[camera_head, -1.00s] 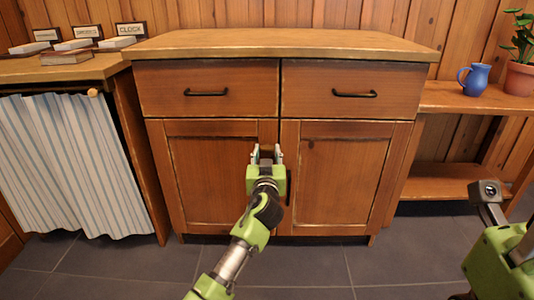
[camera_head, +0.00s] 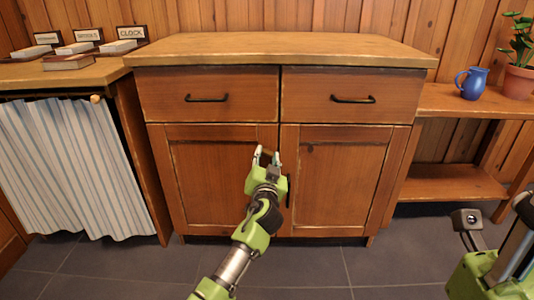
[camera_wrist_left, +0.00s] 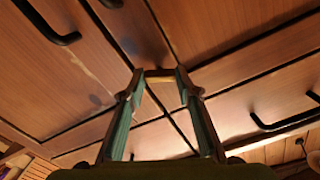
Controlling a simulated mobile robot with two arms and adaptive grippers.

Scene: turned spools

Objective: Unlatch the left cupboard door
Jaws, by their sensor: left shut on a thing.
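The left cupboard door (camera_head: 215,185) is a brown wooden panel and looks closed, flush with the right door (camera_head: 345,185). My left gripper (camera_head: 267,154) is at the upper inner corner of the left door, near the seam between the doors, and is tilted. In the left wrist view its two fingers (camera_wrist_left: 160,85) are shut on a small wooden piece (camera_wrist_left: 159,73), seemingly the latch. The latch is mostly hidden by the fingers in the head view. The right door's black handle (camera_head: 289,188) shows beside my gripper; the left door's handle is hidden in the head view.
Two closed drawers with black handles (camera_head: 206,98) (camera_head: 353,99) are above the doors. A striped curtain (camera_head: 70,165) hangs at left. A blue jug (camera_head: 473,82) and potted plant (camera_head: 518,80) stand on the right shelf. The floor in front is clear.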

